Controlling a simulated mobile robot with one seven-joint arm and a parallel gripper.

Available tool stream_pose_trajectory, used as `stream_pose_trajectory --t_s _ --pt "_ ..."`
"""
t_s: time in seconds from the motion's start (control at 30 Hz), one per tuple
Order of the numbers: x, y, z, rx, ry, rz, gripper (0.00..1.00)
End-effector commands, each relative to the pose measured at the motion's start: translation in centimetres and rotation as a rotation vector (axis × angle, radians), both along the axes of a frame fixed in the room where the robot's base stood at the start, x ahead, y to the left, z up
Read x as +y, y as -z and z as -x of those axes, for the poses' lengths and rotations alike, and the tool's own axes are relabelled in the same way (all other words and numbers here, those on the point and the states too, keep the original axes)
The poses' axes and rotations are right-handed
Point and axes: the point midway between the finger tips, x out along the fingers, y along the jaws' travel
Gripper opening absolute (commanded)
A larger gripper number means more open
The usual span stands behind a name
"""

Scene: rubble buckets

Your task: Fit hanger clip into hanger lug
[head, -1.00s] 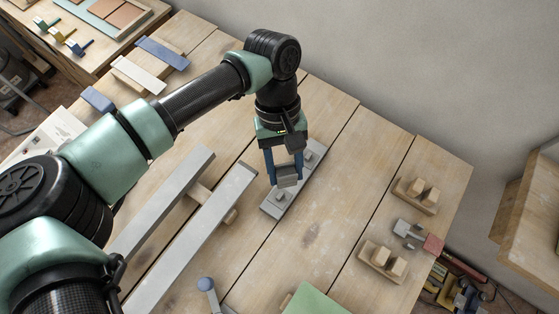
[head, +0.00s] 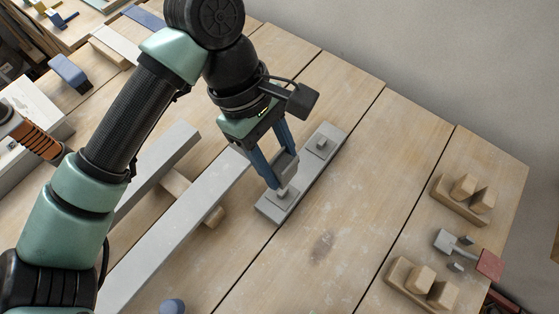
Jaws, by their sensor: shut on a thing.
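My gripper (head: 275,172) points down and is shut on a small grey block, which looks like the hanger clip (head: 286,165). Below it lies a long grey plate (head: 305,170) on the table, with a raised lug near each end. The far lug (head: 321,143) is bare and clear of the gripper. The near lug (head: 284,193), which may be the hanger lug, is right under the fingertips and partly hidden by them. I cannot tell whether the clip touches it.
Two long grey bars (head: 185,235) lie left of the plate across a wooden spacer (head: 214,217). Wooden cradles (head: 460,200) and a grey piece with a red end (head: 489,264) sit at the right. A blue block (head: 69,72) is at upper left.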

Motion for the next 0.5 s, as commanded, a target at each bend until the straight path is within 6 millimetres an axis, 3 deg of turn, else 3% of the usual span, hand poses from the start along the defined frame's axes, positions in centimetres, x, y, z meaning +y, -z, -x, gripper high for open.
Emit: stream_pose_trajectory --t_s 0.5 --pt "-0.03 0.56 -0.02 0.000 0.003 0.000 0.00"
